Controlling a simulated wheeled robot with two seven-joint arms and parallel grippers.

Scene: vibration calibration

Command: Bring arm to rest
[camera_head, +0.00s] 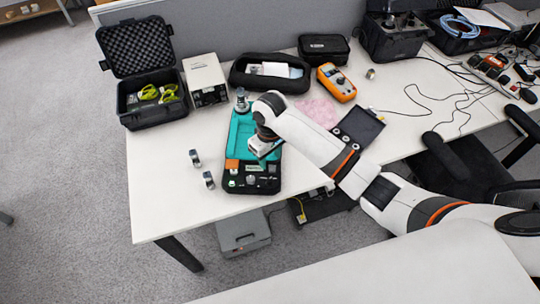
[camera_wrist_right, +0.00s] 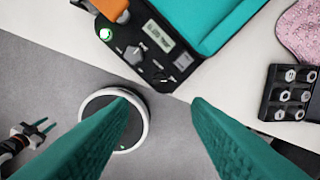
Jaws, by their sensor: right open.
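My right arm reaches in from the right in the head view. Its gripper (camera_head: 258,150) is over the calibration unit, a black case (camera_head: 264,185) with a teal inside (camera_head: 240,128), and hides part of it. In the right wrist view, the teal fingers of the right gripper (camera_wrist_right: 160,98) are spread with nothing between them. The unit's panel with a small display (camera_wrist_right: 158,36), knobs and a green light shows beyond the fingertips.
Two small metal pieces (camera_head: 208,180) stand left of the unit. A metal cylinder (camera_head: 241,100) stands behind it. An open black case (camera_head: 152,98), a white box (camera_head: 205,80), an orange meter (camera_head: 336,82) and pink wrap (camera_head: 317,111) are around. A chair (camera_head: 462,170) is at the right.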

